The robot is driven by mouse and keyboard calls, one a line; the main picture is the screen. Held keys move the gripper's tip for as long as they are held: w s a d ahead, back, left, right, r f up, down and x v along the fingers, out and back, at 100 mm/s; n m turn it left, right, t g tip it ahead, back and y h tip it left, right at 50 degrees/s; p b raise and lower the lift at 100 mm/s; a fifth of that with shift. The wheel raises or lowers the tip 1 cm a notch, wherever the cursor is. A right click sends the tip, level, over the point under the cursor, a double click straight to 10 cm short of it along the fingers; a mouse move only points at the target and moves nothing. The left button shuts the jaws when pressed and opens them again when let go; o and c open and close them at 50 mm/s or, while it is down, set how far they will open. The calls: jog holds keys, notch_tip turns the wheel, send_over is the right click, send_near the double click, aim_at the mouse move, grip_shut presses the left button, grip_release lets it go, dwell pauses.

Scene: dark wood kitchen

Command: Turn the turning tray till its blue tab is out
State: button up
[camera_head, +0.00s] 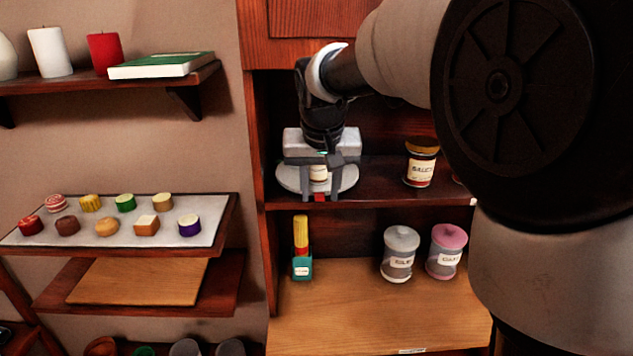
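The turning tray (286,178) is a round light grey disc on the upper cabinet shelf. A red tab (320,198) shows at its front edge. No blue tab is visible; the back of the tray is hidden by my gripper. A small labelled container (318,174) appears on the tray, partly hidden. My gripper (320,197) points down in front of the tray. Its two fingers are spread apart, one on each side of the red tab in the picture. I cannot tell whether they touch the tray.
A labelled sauce jar (421,165) stands right of the tray on the same shelf. Below are a teal bottle with a yellow top (302,250), a grey-lidded jar (399,253) and a pink-lidded jar (446,251). A cabinet side wall (257,150) stands close left of the tray.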

grip_shut()
jog(key=shift+a, duration=0.1)
jog(key=shift+a+r+m, duration=0.1)
jog(key=shift+a+m, duration=0.4)
jog(key=shift+a, duration=0.15)
jog(key=shift+w+a+m+h+p, duration=0.15)
jog(key=shift+a+m+h+p, duration=0.15)
jog(key=shift+a+m, duration=0.25)
jog(key=shift+w+a+m+h+p, duration=0.15)
jog(key=shift+a+m+h, duration=0.15)
jog(key=shift+a+m, duration=0.25)
grip_release()
